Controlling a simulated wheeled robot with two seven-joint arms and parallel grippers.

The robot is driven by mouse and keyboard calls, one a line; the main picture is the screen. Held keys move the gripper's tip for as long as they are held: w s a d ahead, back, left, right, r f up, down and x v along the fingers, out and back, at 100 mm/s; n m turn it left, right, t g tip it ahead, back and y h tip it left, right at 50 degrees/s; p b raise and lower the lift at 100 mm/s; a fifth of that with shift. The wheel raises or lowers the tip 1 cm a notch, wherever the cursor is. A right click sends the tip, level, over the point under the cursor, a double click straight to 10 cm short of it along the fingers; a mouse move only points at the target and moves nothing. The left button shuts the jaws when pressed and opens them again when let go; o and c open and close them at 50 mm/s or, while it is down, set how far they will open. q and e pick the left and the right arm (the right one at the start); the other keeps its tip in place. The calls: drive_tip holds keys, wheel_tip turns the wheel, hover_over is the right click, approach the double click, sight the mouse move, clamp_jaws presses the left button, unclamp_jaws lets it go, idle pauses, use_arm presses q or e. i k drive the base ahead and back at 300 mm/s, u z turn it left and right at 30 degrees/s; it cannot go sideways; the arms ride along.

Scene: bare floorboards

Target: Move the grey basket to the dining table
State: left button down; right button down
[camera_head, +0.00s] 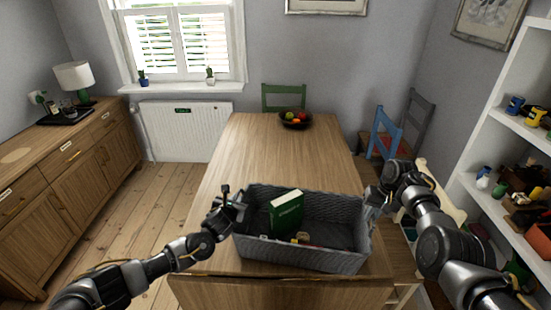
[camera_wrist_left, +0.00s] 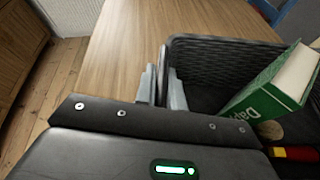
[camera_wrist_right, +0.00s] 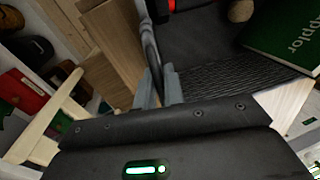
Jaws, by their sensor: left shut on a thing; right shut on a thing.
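The grey basket (camera_head: 300,259) is a woven open-topped box at the near end of the wooden dining table (camera_head: 240,150). It holds a green book (camera_head: 287,213) and a few small items. My left gripper (camera_head: 238,203) is shut on the basket's left wall; the left wrist view shows its fingers (camera_wrist_left: 163,88) on either side of the rim. My right gripper (camera_head: 372,197) is shut on the basket's right wall, and its fingers (camera_wrist_right: 160,88) straddle the rim in the right wrist view. Whether the basket's bottom touches the tabletop cannot be told.
A dark fruit bowl (camera_head: 296,120) stands at the table's far end; the tabletop between is clear. A green chair (camera_head: 284,97) is behind, a blue chair (camera_head: 385,131) at right. White shelves (camera_head: 487,180) stand right, a wooden sideboard (camera_head: 70,165) left.

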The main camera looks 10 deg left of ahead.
sight(277, 184)
drive_tip(key=u, duration=0.15)
drive_tip(key=i, duration=1.1)
drive_tip(key=u, duration=0.15)
